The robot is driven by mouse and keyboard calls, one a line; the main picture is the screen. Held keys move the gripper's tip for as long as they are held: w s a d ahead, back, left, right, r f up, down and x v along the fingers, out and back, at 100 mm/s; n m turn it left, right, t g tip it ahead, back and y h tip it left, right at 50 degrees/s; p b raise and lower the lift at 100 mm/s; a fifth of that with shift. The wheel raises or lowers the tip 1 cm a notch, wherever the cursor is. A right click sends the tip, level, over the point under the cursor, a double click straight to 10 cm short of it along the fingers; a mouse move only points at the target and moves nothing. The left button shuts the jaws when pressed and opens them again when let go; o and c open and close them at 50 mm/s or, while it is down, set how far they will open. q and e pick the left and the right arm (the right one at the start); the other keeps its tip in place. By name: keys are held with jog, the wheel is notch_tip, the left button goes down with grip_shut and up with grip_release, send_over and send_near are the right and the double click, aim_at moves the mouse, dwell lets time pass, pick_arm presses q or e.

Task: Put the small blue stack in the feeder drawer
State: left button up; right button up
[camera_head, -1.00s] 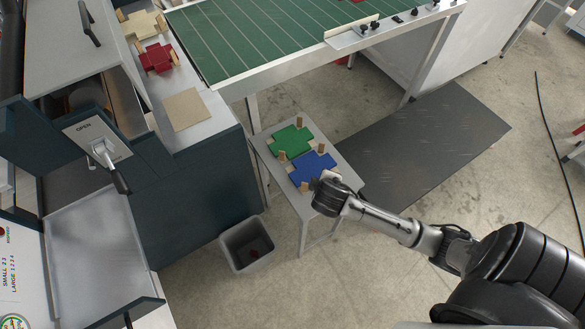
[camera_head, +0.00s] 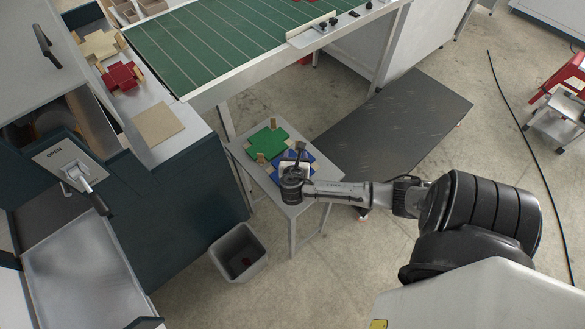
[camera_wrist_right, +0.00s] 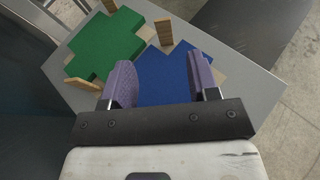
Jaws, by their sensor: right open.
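The blue stack (camera_head: 305,156) is cross-shaped and lies on a small grey side table (camera_head: 318,190), partly hidden by my right gripper. It also shows in the right wrist view (camera_wrist_right: 178,80), below and between the fingers. My right gripper (camera_head: 297,158) is open over the blue stack; contact cannot be told. Its purple-padded fingers (camera_wrist_right: 164,88) stand apart with nothing clearly between them. The feeder drawer cannot be made out for certain; a dark machine marked OPEN (camera_head: 54,156) with a lever handle stands at the left. My left gripper is not in view.
A green stack (camera_head: 268,140) lies beside the blue one, with wooden posts (camera_wrist_right: 165,32) around them. A grey bin (camera_head: 238,250) stands on the floor by the table. Red (camera_head: 121,76) and tan pieces lie on the machine's counter. A green-topped table (camera_head: 210,45) stands behind.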

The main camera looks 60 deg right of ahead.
aim_at(297, 142)
jog(key=b+x, duration=0.1)
jog(key=x, duration=0.6)
jog(key=shift+r+b, duration=0.1)
jog(key=shift+b, duration=0.2)
jog(key=b+x, duration=0.1)
jog(key=x, duration=0.3)
jog(key=shift+s+d+b, duration=0.1)
jog(key=shift+d+b, duration=0.25)
jog(key=shift+d, duration=0.25)
jog(key=shift+c, duration=0.5)
jog(key=c, duration=0.9)
grip_shut()
